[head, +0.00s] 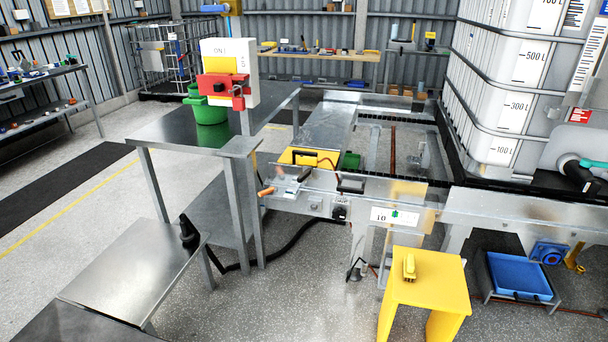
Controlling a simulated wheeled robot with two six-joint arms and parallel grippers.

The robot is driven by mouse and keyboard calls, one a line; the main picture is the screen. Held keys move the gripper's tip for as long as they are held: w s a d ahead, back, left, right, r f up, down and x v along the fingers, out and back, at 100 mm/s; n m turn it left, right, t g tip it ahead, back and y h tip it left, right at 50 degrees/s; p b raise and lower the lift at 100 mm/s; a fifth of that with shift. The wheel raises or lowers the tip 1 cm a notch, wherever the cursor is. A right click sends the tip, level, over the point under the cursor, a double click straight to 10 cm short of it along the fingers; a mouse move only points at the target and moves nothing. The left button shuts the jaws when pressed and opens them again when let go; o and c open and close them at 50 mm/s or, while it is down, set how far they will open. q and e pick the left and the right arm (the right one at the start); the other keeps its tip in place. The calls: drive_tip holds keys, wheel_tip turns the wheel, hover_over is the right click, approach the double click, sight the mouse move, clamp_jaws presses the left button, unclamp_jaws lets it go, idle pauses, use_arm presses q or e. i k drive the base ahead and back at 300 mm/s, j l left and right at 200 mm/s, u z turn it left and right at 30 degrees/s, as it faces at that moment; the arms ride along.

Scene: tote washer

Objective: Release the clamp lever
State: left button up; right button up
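A lever with an orange grip (266,191) sticks out to the left from a small metal bracket (290,186) on the near side of the washer's steel frame. It looks like the clamp lever, but it is small and I cannot tell how it is latched. Just behind it is a yellow part (296,157) with a dark handle across it. A black handle (350,184) sits to the right on the same frame. Neither of my grippers is in view, and nothing touches the lever.
A steel table (165,128) stands left of the frame, carrying a green container (208,110) near the red-and-white switch box (228,80). A lower steel table (125,268) has a black hose end at its edge. A yellow stand (428,290) is at front right.

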sight(299, 180)
drive_tip(key=i+z, duration=0.25)
drive_tip(key=i, duration=0.25)
drive_tip(key=i+j+z, duration=0.2)
drive_tip(key=i, duration=0.3)
